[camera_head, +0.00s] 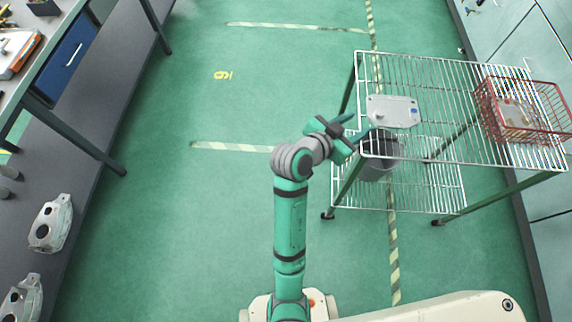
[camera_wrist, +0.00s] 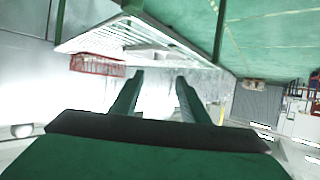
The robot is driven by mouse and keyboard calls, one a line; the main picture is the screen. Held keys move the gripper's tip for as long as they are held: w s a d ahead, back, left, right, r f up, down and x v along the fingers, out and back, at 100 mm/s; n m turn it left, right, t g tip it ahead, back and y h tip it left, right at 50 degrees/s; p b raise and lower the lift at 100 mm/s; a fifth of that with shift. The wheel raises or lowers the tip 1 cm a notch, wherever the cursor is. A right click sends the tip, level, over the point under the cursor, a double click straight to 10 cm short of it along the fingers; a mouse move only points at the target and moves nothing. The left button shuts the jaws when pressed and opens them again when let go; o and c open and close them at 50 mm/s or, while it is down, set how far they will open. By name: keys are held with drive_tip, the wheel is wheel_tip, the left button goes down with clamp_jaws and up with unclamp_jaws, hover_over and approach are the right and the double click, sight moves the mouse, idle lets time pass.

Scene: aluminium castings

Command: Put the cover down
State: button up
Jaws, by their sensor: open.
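The cover (camera_head: 393,111), a flat light grey plate with small holes and a blue spot, lies on the top wire shelf of the rack (camera_head: 440,72) near its left front corner. My gripper (camera_head: 357,127) is just left of the cover, at the shelf's left edge. Its two fingers are apart with nothing between them. In the wrist view my gripper (camera_wrist: 158,80) also shows open and empty. A pale shape on the shelf there may be the cover, but it is too blurred to be sure.
A red wire basket (camera_head: 490,112) with something in it stands at the shelf's right end. A grey bucket (camera_head: 377,168) is below the top shelf. Castings (camera_head: 50,224) lie on the left bench (camera_head: 85,190). The green floor between is clear.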

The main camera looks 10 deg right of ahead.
drive_tip(key=s+a+f+n+t+y, duration=0.35)
drive_tip(key=s+a+f, duration=0.3)
drive_tip(key=a, duration=0.25)
drive_tip(key=s+a+f+n+t+y, duration=0.2)
drive_tip(key=s+a+f+n+y, duration=0.25)
drive_tip(key=a+f, duration=0.35)
drive_tip(key=s+a+r+n+t+y, duration=0.1)
drive_tip(key=s+a+r, duration=0.3)
drive_tip(key=s, duration=0.5)
drive_tip(key=s+a+r+n+t+y, duration=0.1)
drive_tip(key=s+a+r+n+y, duration=0.1)
drive_tip(key=s, duration=0.7)
drive_tip(key=shift+a+r+t+y, duration=0.35)
drive_tip(key=shift+a+r, duration=0.5)
drive_tip(key=shift+a, duration=0.4)
drive_tip(key=shift+c, duration=0.2)
drive_tip(key=shift+c, duration=1)
